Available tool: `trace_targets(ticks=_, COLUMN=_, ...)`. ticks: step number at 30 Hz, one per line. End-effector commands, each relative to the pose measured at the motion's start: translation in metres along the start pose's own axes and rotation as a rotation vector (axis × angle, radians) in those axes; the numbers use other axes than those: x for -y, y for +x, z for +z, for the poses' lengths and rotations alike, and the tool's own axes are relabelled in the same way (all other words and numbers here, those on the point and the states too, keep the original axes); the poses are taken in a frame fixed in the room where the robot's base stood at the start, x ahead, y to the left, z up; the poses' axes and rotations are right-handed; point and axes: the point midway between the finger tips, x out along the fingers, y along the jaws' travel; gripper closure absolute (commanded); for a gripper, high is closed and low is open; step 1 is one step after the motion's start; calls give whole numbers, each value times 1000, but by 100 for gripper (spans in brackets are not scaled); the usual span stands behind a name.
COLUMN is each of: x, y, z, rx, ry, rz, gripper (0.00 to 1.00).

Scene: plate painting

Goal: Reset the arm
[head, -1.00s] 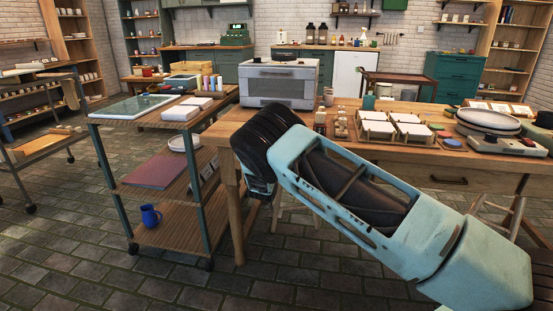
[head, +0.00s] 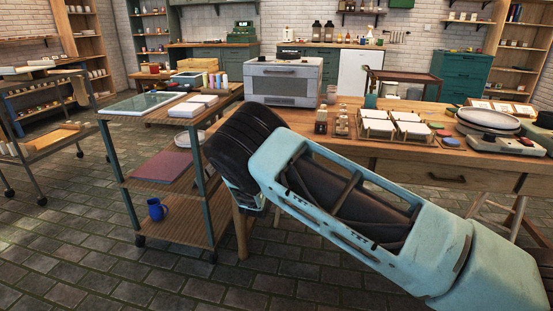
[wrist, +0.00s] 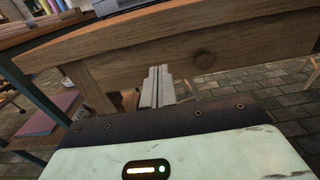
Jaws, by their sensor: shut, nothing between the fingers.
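My gripper (wrist: 157,88) shows in the wrist view as two pale grey fingers pressed together, with nothing between them. It is in front of the wooden table's apron (wrist: 200,55), near a table leg (wrist: 92,92). In the head view my pale blue arm reaches from the lower right up to the left, with its dark joint in front of the table's left end. The gripper itself is hidden in the head view.
The wooden table (head: 390,150) carries a grey oven (head: 285,80), white tile stacks (head: 410,128) and a potter's wheel (head: 488,120). A shelved cart (head: 165,178) with a blue jug (head: 156,209) stands close on the left. Brick floor is open in front.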

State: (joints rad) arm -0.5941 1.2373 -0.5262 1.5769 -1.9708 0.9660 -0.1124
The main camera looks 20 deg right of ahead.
Motion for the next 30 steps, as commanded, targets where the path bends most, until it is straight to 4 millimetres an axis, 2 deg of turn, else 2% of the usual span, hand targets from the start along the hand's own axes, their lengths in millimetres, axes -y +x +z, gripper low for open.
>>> trace_targets(ticks=1, x=-1, y=-10, z=1, rx=-1, ry=-2, rz=2, gripper=100)
trace_targets(ticks=6, x=0, y=-30, z=0, rx=-1, ry=-1, rz=1, gripper=100)
trace_targets(ticks=14, x=2, y=-38, z=0, rx=-4, ry=7, rz=-7, gripper=100)
trace_targets(ticks=17, x=14, y=-43, z=5, rx=-44, ry=68, rz=-69, gripper=100)
trace_targets(ticks=19, x=30, y=-54, z=9, rx=-100, ry=155, rz=-156, gripper=100)
trace_targets(ticks=23, x=66, y=-97, z=16, rx=-261, ry=378, rz=-374, gripper=100)
trace_targets(ticks=26, x=86, y=-144, z=19, rx=-400, ry=550, rz=-542, gripper=100)
trace_targets(ticks=30, x=102, y=-222, z=31, rx=-588, ry=765, rz=-752, gripper=100)
